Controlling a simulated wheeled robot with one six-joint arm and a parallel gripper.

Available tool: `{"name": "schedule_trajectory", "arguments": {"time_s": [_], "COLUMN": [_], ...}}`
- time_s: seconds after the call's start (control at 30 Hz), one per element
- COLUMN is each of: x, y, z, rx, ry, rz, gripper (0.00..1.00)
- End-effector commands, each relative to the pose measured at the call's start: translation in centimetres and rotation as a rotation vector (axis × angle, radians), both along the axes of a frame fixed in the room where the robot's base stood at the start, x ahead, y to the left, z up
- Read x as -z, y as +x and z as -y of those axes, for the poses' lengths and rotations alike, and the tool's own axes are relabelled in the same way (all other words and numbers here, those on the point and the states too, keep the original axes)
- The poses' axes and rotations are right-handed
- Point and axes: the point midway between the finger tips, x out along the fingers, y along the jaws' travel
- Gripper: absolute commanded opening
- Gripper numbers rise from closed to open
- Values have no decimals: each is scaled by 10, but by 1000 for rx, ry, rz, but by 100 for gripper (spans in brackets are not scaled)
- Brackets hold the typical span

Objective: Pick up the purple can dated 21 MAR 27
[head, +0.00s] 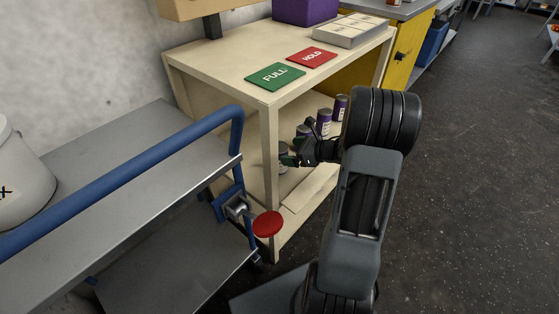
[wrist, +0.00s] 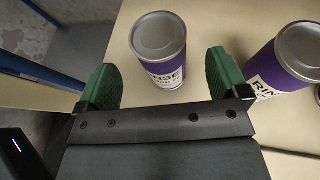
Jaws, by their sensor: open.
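In the wrist view a purple can (wrist: 166,69) with a grey lid stands upright on the cream shelf (wrist: 110,38), ahead of and between my gripper's (wrist: 163,62) green finger pads. A gap shows on each side of it. A second purple can (wrist: 300,50) stands to the right, outside the right finger, cut by the picture edge. In the head view my gripper (head: 291,157) is open at the lower shelf by a can (head: 283,148). Purple cans (head: 323,123) and (head: 341,106) stand farther back.
The cream table's top above the shelf holds a green FULL plate (head: 275,76), a red HOLD plate (head: 312,57) and a grey case (head: 350,30). A table leg (head: 270,160) stands left of my gripper. A blue-railed cart (head: 130,165) with a red knob (head: 267,223) is at left.

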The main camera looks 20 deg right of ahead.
Motion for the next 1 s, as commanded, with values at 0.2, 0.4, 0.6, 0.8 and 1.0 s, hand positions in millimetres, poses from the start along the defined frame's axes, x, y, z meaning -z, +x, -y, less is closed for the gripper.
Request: {"name": "schedule_trajectory", "arguments": {"time_s": [0.2, 0.4, 0.6, 0.8, 1.0], "x": [10, 19, 21, 20, 20], "y": [14, 33, 39, 39, 39], "z": [-14, -28, -33, -32, -32], "rx": [-6, -5, -2, -2, -2], "ry": [1, 0, -1, 0, 0], "rz": [-1, -1, -1, -1, -1], "gripper": [93, 93, 93, 91, 72]}}
